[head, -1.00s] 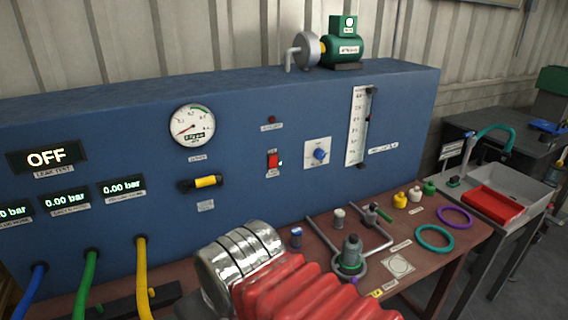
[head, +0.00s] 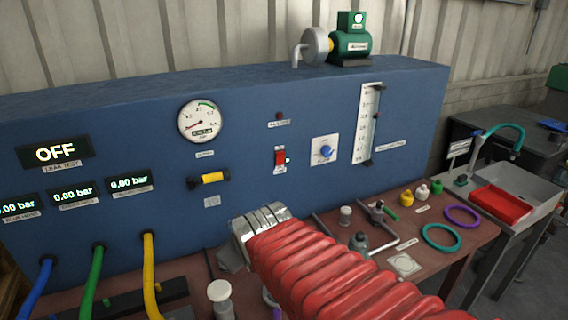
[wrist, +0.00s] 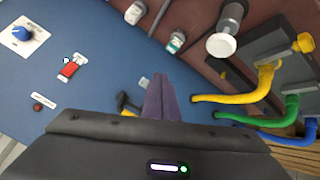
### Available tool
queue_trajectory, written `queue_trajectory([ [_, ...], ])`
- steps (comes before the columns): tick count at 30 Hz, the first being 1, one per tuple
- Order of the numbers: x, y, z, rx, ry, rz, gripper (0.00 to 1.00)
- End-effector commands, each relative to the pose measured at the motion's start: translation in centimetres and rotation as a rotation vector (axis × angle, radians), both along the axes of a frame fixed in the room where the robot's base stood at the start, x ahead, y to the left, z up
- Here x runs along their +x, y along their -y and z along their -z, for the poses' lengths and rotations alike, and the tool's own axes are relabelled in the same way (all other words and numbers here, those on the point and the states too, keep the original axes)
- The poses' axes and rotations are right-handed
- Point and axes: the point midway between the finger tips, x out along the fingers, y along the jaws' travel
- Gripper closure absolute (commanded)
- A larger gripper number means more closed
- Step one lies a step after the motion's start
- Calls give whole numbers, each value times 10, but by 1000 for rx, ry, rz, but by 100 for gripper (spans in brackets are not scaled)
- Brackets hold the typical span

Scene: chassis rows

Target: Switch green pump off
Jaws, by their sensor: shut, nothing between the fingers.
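The green pump (head: 350,44) with a grey round housing stands on top of the blue panel, with a small green box above it bearing a lit round mark. The wrist view also shows the switch (wrist: 68,70) at upper left, rotated. In the wrist view my gripper (wrist: 160,80) has its dark purple fingers together and empty, in front of the panel and apart from the switch. In the head view my arm hides the fingers.
A blue knob (head: 326,151) is right of the switch, and a yellow-banded handle (head: 209,178) is lower left. A white-topped post (head: 220,291), coloured hoses (head: 150,270) and small fittings stand on the bench. The panel face around the switch is clear.

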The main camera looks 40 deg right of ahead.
Motion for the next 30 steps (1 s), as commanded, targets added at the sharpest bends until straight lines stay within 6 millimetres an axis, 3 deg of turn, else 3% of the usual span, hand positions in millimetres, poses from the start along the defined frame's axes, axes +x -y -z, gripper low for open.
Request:
queue_trajectory([
  [6, 39, 63, -1, -225, 90, -68, 100],
  [15, 70, 133, -3, -533, 193, -194, 100],
  [23, 76, 181, 0, -789, 276, -296, 100],
  [30, 63, 214, 4, -1007, 365, -364, 100],
])
